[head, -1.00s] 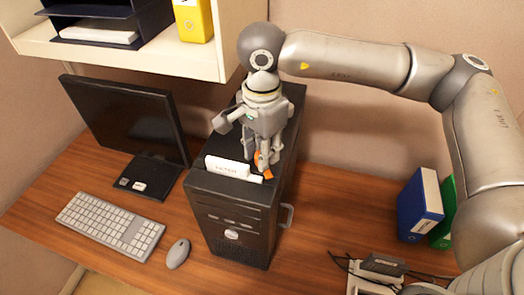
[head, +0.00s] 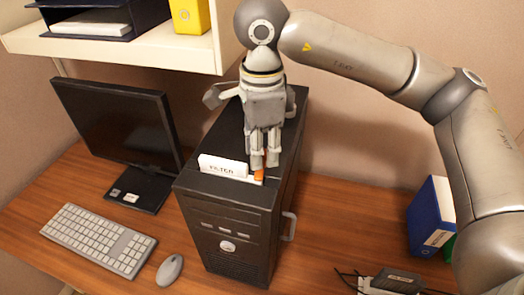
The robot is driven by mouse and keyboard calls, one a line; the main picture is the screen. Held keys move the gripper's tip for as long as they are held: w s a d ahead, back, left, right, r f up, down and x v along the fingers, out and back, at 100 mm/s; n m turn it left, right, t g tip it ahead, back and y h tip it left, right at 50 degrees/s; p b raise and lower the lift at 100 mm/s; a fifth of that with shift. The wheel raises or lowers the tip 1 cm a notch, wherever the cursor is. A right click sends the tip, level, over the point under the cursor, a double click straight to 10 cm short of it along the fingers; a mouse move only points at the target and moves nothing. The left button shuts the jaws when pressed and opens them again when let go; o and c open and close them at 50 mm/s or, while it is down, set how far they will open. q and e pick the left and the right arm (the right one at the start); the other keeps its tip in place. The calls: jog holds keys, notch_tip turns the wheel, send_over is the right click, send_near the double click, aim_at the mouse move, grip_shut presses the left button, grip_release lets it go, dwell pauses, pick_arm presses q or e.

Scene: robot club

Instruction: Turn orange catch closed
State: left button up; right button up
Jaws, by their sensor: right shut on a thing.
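A black computer tower (head: 228,210) stands upright on the wooden desk. A white block with dark lettering that seems to read "FILTER" (head: 222,167) sits in the top of the tower near its front edge. The small orange catch (head: 259,175) is at the right end of that block, partly hidden by my fingers. My right gripper (head: 264,163) comes down from above, its fingers shut on the orange catch. My left gripper is not in view.
A monitor (head: 115,120), keyboard (head: 98,238) and mouse (head: 169,269) are left of the tower. A shelf (head: 130,50) hangs at upper left. A blue binder (head: 431,215) and a small dark device (head: 397,279) are at right. Bare desk (head: 335,215) lies right of the tower.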

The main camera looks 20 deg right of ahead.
dwell(0.3)
jog(key=o, duration=1.1)
notch_tip(320, 180, up, 12)
jog(key=shift+c, duration=0.2)
